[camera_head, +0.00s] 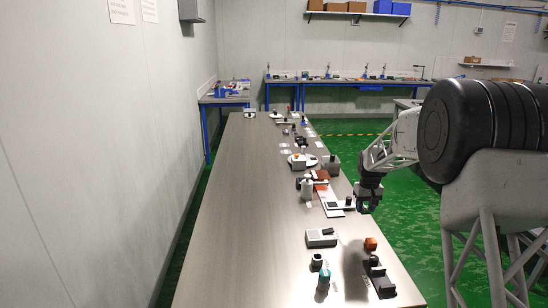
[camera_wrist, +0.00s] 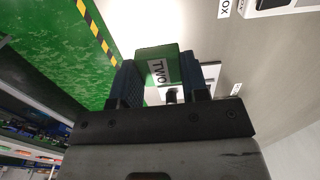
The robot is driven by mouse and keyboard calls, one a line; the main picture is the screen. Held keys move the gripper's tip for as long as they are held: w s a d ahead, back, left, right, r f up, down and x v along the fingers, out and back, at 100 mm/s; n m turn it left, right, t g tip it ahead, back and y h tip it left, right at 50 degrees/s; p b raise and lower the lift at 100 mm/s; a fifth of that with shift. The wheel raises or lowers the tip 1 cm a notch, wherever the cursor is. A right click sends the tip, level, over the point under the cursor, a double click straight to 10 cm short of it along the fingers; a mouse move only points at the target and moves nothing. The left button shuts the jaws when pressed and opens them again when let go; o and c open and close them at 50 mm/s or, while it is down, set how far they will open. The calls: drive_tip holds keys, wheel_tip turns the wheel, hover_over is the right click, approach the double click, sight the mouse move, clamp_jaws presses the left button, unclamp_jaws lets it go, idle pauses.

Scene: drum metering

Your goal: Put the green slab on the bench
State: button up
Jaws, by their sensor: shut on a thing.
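The green slab (camera_wrist: 150,52) carries a white label reading TWO and sits between the two dark fingers of my gripper (camera_wrist: 157,78) in the wrist view. My gripper is shut on it.
The bench's left half is clear. Green floor (camera_head: 395,230) lies beyond its right edge.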

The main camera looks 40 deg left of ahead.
drive_tip(key=shift+w+a, duration=0.65)
drive_tip(key=shift+w, duration=0.15)
hover_over(359, 230)
drive_tip(key=shift+f, duration=3.1)
drive_tip(key=shift+f, duration=0.1)
drive_tip(key=shift+f, duration=1.8)
drive_tip(key=shift+f, duration=0.1)
drive_tip(key=o, duration=0.9)
